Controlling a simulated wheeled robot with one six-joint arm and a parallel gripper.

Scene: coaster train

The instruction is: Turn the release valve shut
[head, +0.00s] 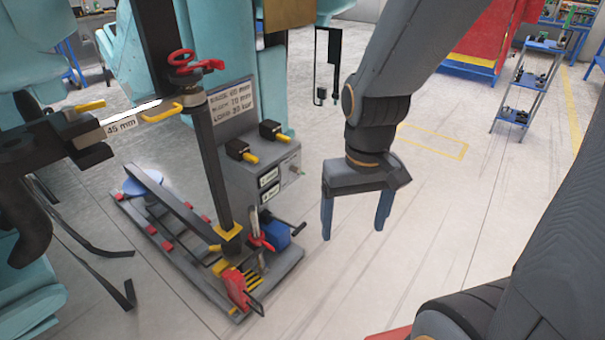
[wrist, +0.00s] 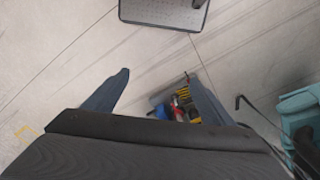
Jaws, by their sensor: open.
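A small red handle (head: 262,243) sits low on the machine's base, beside a blue cylinder (head: 277,236); it looks like the release valve, but I cannot be sure. Another red lever (head: 236,287) stands at the front of the base, and a red wheel (head: 190,62) tops the dark post. My gripper (head: 353,233) is open and empty, pointing down, to the right of the red handle and apart from it. In the wrist view, red parts (wrist: 179,112) show near the right finger of my gripper (wrist: 158,78), which partly hides the base.
The machine's base (head: 292,258) carries a dark post (head: 212,165) and a grey control box (head: 262,165). A black crank sticks out by the blue cylinder. A yellow-handled bar marked 45 mm (head: 120,127) is at left. Floor right of the base is clear.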

